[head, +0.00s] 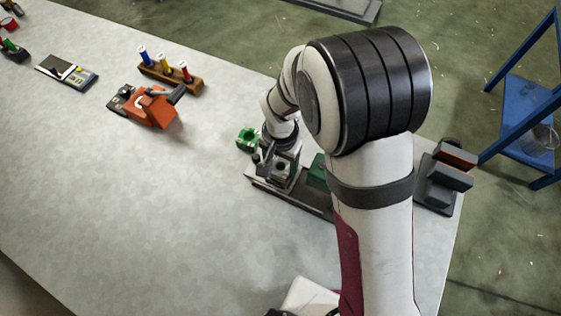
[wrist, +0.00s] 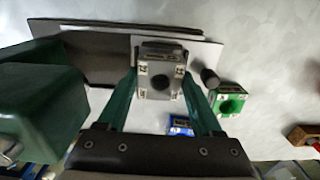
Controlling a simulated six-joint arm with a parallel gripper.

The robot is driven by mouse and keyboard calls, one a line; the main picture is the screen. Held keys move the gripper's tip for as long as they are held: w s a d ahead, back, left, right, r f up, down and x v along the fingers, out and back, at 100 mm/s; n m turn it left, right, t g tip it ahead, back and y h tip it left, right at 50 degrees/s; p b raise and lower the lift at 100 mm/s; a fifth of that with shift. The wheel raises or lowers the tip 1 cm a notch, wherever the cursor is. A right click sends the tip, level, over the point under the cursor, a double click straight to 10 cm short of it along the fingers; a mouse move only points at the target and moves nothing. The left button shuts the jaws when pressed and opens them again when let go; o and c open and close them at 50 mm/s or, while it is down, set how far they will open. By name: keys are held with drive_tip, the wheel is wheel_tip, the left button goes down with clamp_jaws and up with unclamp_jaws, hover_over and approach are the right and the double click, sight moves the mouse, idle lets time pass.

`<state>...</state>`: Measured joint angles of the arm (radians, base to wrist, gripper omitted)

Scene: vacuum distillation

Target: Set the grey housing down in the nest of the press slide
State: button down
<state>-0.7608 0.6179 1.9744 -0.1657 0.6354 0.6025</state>
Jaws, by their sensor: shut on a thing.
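In the head view my gripper (head: 278,172) is over the left end of the dark press base (head: 310,202), and the housing cannot be told apart there. In the wrist view the housing is in front of a light plate (wrist: 205,52) beside the dark slide base (wrist: 95,68). The nest is hidden, and I cannot tell whether the housing touches it.
A green housing (wrist: 231,100) and a blue piece (wrist: 181,126) are close by. A green press block (wrist: 42,100) stands at the left of the wrist view. An orange device (head: 152,106) and a tube rack (head: 170,74) stand further left; the table's left middle is clear.

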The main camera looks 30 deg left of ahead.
drive_tip(key=shift+f, duration=0.55)
idle(0.4)
unclamp_jaws()
idle(0.4)
drive_tip(key=shift+r, duration=3.5)
drive_tip(key=shift+r, duration=0.1)
